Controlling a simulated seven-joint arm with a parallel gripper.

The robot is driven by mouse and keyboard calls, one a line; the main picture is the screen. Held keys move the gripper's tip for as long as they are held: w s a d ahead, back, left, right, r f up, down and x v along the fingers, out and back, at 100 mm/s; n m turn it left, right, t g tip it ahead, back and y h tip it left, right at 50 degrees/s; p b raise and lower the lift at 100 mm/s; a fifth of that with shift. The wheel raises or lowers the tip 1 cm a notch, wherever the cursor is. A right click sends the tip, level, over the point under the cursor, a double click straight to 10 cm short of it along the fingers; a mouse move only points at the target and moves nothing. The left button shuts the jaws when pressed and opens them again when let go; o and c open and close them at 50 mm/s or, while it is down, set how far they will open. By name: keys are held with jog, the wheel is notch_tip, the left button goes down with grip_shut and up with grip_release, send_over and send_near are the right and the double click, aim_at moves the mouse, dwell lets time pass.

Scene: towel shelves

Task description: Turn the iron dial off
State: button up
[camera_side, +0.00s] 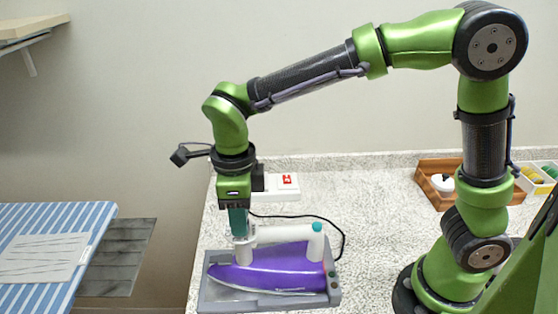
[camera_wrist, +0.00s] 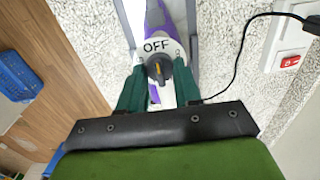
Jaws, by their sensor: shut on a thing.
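The iron has a purple body (camera_side: 268,275) and a white handle, and it rests in a grey tray (camera_side: 212,303) on the counter. Its dark round dial (camera_wrist: 159,72) carries a yellow-orange pointer mark, and the word OFF is printed just above it in the wrist view. The mark appears to point up toward OFF. My gripper (camera_side: 239,236) reaches straight down to the left end of the iron's handle. In the wrist view its green fingers (camera_wrist: 160,88) are shut on the dial, one on each side. The fingers hide the dial's sides.
A white power box with a red switch (camera_side: 287,180) stands behind the iron, also in the wrist view (camera_wrist: 291,61). A black cord (camera_side: 341,236) curves behind the iron. A striped ironing board (camera_side: 90,225) is at left. A wooden tray (camera_side: 425,184) lies at right.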

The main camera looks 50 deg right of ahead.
jog(key=o, duration=1.1)
jog(key=shift+c, duration=0.2)
notch_tip(320, 180, up, 17)
